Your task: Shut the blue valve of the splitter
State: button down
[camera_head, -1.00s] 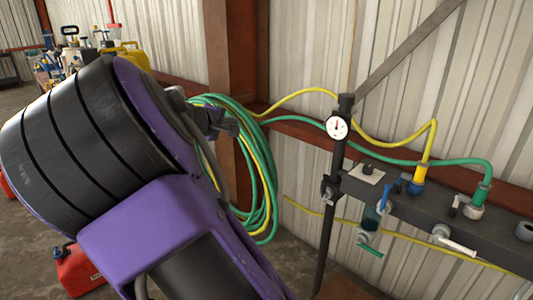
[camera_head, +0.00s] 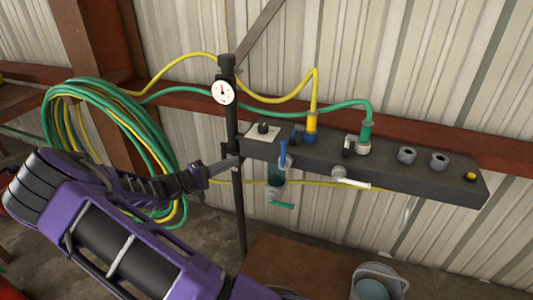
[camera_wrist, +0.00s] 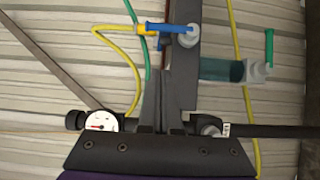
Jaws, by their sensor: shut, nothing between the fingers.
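The splitter (camera_head: 400,172) is a dark grey bar fixed level along the wall. Its blue valve handle (camera_head: 283,153) is on the front face near the left end and points upward in the head view. In the wrist view, the blue handle (camera_wrist: 175,28) lies sideways across the bar (camera_wrist: 184,75), above the fingertips. My gripper (camera_head: 232,163) is shut and empty, at the splitter's left end near the black post, left of the blue handle and apart from it. The fingers also show in the wrist view (camera_wrist: 156,85), pointing toward the handle.
A teal cylinder (camera_head: 276,175) with a green handle (camera_head: 283,206) hangs below the blue handle. A white lever (camera_head: 350,179) sits to the right. A gauge (camera_head: 223,91) is on the post. Yellow and green hoses (camera_head: 165,140) coil at left. A bucket (camera_head: 375,285) stands below.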

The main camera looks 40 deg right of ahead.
send_near(284, 154)
jog(key=w+d+r, duration=0.1)
jog(key=w+d, duration=0.3)
jog(key=w, duration=0.1)
jog(key=shift+s+d+p, duration=0.3)
jog(key=shift+s+d, duration=0.35)
jog(key=shift+s, duration=0.25)
jog(key=shift+s+d+p, duration=0.25)
jog(key=shift+s+d, duration=0.4)
jog(key=shift+s, duration=0.25)
jog(key=shift+w, duration=0.1)
jog(key=shift+b, duration=0.35)
jog(key=shift+d+r+m, duration=0.1)
jog(key=shift+r+m, duration=0.05)
jog(key=shift+m, duration=0.15)
